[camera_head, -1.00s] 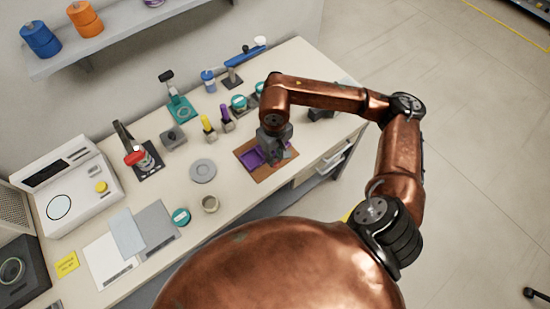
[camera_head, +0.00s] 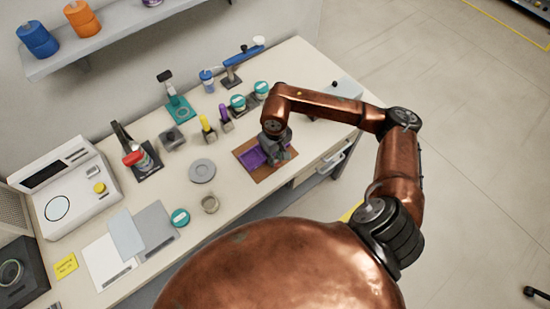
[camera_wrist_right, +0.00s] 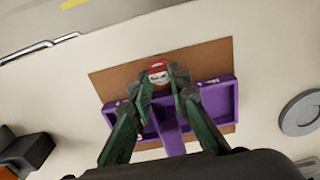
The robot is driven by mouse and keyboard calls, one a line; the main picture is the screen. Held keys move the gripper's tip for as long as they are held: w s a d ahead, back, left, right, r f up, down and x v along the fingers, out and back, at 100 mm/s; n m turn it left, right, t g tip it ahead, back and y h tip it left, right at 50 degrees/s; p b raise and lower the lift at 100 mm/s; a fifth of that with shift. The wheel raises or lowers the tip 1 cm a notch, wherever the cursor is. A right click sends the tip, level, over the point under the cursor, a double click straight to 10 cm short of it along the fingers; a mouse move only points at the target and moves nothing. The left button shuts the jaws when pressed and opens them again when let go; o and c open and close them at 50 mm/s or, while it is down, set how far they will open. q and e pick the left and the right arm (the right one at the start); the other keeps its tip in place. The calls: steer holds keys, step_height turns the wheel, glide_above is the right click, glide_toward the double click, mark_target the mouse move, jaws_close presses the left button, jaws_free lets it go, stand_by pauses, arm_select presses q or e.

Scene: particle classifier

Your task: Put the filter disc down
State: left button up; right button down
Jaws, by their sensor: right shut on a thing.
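My right gripper (camera_head: 279,155) is over the purple tray (camera_head: 249,158) on the brown mat (camera_head: 265,174). In the right wrist view its fingers (camera_wrist_right: 160,78) are shut on a small round red-and-white piece (camera_wrist_right: 158,66), which I take to be the filter disc. The piece shows at the fingertips, over the mat at the edge of the purple tray (camera_wrist_right: 222,101). I cannot tell whether it touches the mat or the tray. In the head view the fingers hide it. My left gripper is out of view.
A flat grey disc (camera_head: 202,171) and a small open ring-shaped cup (camera_head: 210,204) are on the bench left of the mat. Yellow (camera_head: 207,128) and purple (camera_head: 225,117) handled tools and teal-lidded jars (camera_head: 238,103) stand behind. The bench's front edge is close to the mat.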

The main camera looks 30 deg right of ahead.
steer(key=c, duration=1.8)
jaws_free()
